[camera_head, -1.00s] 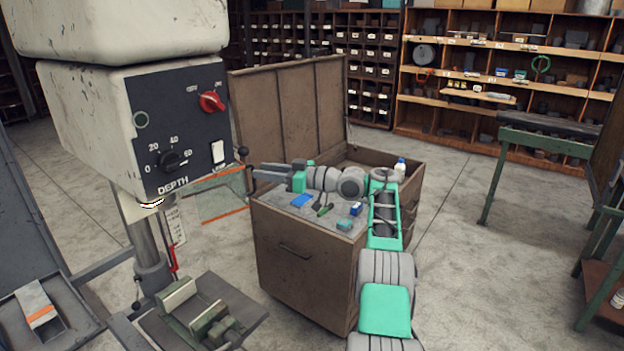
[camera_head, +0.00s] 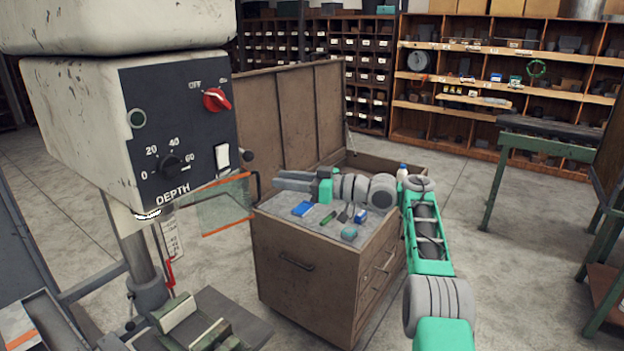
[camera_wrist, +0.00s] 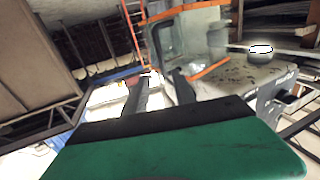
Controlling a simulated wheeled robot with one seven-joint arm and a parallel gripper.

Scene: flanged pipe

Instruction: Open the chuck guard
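The chuck guard (camera_head: 226,206) is a clear panel with orange edges. It hangs below and to the right of the drill press head (camera_head: 180,130). In the wrist view the guard (camera_wrist: 185,45) shows ahead of the fingers, with orange strips along its edges. My gripper (camera_head: 276,180) is to the right of the guard, above the tool cabinet top, fingers pointing left. In the wrist view the gripper (camera_wrist: 162,80) shows two dark fingers apart with nothing between them. It does not appear to touch the guard. The chuck itself is not clearly visible.
The brown tool cabinet (camera_head: 305,262) has a raised lid (camera_head: 292,115) behind my gripper. Small tools and a blue box (camera_head: 303,209) lie on its top. A vise (camera_head: 195,325) sits below the press head. Floor is clear to the right, before a green-legged bench (camera_head: 500,170).

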